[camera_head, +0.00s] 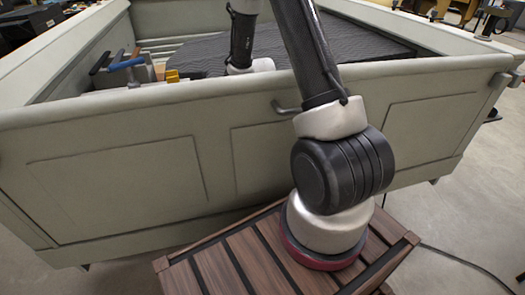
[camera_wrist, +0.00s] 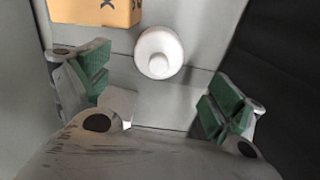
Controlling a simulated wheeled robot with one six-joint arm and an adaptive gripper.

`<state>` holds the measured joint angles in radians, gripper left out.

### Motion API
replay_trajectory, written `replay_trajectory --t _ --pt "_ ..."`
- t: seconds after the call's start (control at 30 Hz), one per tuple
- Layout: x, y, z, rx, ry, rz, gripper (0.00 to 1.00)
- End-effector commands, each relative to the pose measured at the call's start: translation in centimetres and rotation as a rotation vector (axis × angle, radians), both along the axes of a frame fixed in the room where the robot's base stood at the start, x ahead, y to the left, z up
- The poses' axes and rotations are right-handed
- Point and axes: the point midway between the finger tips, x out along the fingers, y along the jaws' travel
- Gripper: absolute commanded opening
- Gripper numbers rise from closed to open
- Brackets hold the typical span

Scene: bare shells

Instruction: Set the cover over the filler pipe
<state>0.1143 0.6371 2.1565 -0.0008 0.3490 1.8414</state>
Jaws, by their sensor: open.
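In the wrist view a white round piece (camera_wrist: 158,52) with a raised disc-like top stands on a grey panelled surface. I cannot tell whether it is the cover, the filler pipe, or one on the other. My gripper (camera_wrist: 155,92) is open, its green-padded fingers wide apart with nothing held between them. The white piece lies beyond the fingertips, roughly centred between them and apart from both. In the head view my gripper is hidden behind the near wall of the grey-green bed, and the white piece does not show.
An orange-yellow box (camera_wrist: 95,12) lies close to the white piece, at upper left. A dark surface (camera_wrist: 285,60) borders the right. The bed's near wall (camera_head: 90,120) stands before my arm. Inside are a blue-handled item (camera_head: 127,63) and a dark ribbed sheet (camera_head: 300,52).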

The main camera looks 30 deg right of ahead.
Motion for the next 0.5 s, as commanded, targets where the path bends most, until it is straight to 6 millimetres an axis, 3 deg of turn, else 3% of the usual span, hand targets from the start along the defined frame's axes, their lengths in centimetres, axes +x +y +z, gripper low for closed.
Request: replay_trajectory --t 0.27,0.5 --pt "-0.1 0.0 -2.8 0.000 0.003 -0.029 0.94" --pt "-0.4 -0.1 -6.4 0.001 0.002 -0.028 0.94"
